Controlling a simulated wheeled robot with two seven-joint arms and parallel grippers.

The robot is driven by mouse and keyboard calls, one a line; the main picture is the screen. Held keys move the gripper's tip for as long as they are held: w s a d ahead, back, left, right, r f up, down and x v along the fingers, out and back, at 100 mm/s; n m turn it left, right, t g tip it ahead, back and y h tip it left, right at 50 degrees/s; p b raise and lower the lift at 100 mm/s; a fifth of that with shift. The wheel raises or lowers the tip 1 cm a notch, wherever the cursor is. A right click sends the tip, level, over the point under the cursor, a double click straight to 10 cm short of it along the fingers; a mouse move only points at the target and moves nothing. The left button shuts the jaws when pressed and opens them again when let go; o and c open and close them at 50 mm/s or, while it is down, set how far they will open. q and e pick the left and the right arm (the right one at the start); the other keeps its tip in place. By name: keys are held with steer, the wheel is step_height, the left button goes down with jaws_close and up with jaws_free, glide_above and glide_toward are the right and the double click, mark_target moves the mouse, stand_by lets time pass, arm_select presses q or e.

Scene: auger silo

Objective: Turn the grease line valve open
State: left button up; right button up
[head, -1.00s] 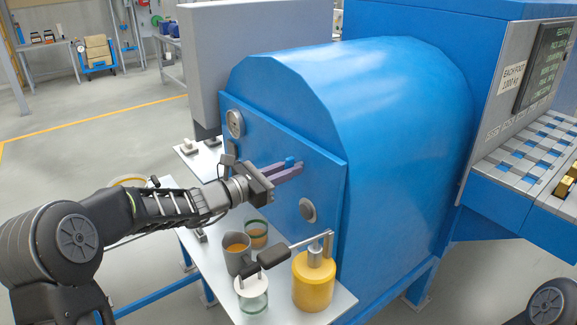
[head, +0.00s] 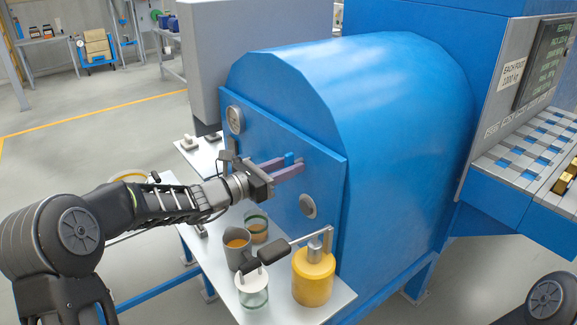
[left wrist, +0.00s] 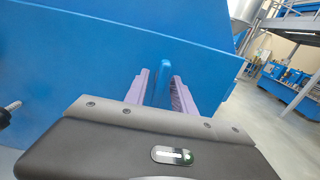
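The grease line valve shows as a small blue handle (head: 289,158) on the blue front plate of the rounded housing. My left gripper (head: 290,167), with purple fingers, reaches in at the plate with one finger on each side of the handle. In the left wrist view the upright blue handle (left wrist: 162,84) stands between the two fingers (left wrist: 160,92). A gap shows on the handle's left, and the right finger is close to it; I cannot tell whether it touches. The handle's base is partly hidden. My right gripper is out of view.
Below, a side table (head: 215,262) holds a yellow grease pot (head: 313,275) with a lever, a grey jug (head: 238,248) and glass jars. A blue hopper stands at the right.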

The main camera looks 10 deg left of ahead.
arm_select(q)
steer(key=shift+b+v, duration=0.75)
steer(key=shift+v, duration=3.15)
